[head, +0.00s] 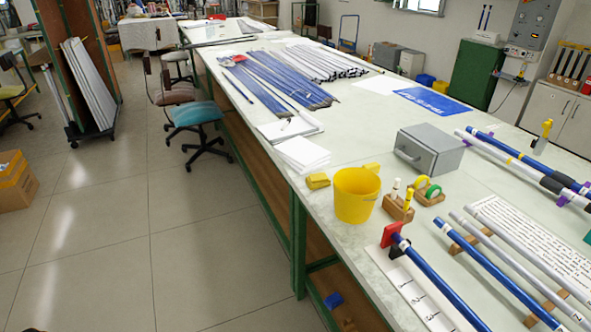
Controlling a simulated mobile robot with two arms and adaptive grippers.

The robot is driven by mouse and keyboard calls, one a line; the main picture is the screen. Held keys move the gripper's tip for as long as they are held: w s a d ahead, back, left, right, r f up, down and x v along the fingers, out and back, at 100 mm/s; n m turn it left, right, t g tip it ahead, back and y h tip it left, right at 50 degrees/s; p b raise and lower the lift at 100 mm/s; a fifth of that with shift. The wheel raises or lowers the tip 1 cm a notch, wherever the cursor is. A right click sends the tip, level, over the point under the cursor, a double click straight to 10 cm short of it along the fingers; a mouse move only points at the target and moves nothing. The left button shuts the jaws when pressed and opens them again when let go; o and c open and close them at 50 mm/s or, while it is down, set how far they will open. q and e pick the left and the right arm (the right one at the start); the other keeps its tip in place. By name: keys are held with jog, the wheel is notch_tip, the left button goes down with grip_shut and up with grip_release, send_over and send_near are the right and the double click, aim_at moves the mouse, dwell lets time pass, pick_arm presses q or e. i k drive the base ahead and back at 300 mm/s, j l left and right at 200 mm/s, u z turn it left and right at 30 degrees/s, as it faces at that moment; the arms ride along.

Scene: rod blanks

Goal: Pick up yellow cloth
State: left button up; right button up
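A small yellow folded piece (318,181) that looks like a cloth lies on the long table, just left of a yellow bucket (356,198). A second, paler yellow piece (372,167) shows at the bucket's back right rim. I cannot tell whether it hangs on the rim or lies behind it, or which piece is the cloth. The bucket stands upright near the table's left edge. Neither of my grippers is in view.
A grey metal box (430,150) and a wooden holder (398,207) with markers stand right of the bucket. Blue rods (500,285) lie in front. White papers (300,152) lie behind the folded piece.

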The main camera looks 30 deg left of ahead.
aim_at(319, 180)
jog(key=u, duration=0.7)
jog(key=i+j+z, duration=0.2)
jog(key=i+j, duration=0.25)
jog(key=i+j+z, duration=0.2)
jog(key=i+j, duration=0.2)
jog(key=j, duration=0.2)
